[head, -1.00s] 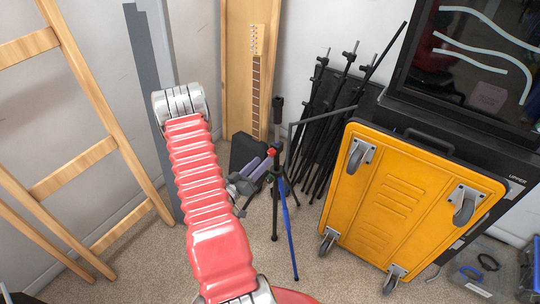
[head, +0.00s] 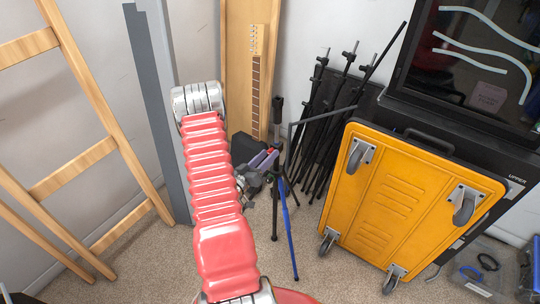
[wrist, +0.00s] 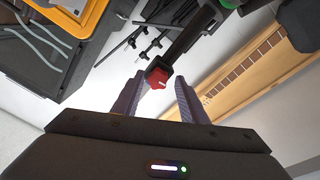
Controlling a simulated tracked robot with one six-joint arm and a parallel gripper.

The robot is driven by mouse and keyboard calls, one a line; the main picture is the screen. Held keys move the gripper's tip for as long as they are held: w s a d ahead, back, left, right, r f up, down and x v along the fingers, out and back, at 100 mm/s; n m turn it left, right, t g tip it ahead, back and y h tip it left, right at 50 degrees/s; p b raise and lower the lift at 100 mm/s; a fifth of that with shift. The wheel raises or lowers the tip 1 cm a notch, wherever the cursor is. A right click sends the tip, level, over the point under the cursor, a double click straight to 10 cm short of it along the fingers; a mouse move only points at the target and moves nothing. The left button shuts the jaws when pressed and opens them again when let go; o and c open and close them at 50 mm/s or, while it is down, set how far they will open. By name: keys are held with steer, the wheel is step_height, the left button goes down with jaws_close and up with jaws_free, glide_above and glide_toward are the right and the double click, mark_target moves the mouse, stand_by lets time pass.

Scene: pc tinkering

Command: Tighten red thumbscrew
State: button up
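The red thumbscrew (wrist: 159,78) sits on a black tripod-like stand, which shows in the head view with a blue leg (head: 288,222). In the wrist view the thumbscrew is between the tips of my gripper's two purple fingers (wrist: 160,85). A gap shows on both sides of it, and I cannot tell how deep it lies between them. My gripper (head: 264,159) is open and holds nothing. In the head view its fingers are beside the top of the stand, and the thumbscrew there is mostly hidden.
A yellow wheeled dolly (head: 385,200) leans against a black case at the right. Several folded black stands (head: 318,130) lean on the back wall. A guitar neck (head: 256,90) stands behind. A wooden ladder (head: 100,120) is at the left. Some carpet around the stand is clear.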

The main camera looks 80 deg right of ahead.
steer(key=shift+s, duration=0.3)
steer(key=shift+c, duration=0.5)
steer(key=shift+r, duration=0.1)
jaws_close()
steer(key=m, duration=1.9)
steer(key=shift+f, duration=0.2)
steer(key=shift+c, duration=1.3)
jaws_free()
steer(key=shift+m, duration=0.4)
steer(key=o, duration=0.4)
steer(key=shift+c, duration=0.2)
steer(key=shift+w, duration=0.1)
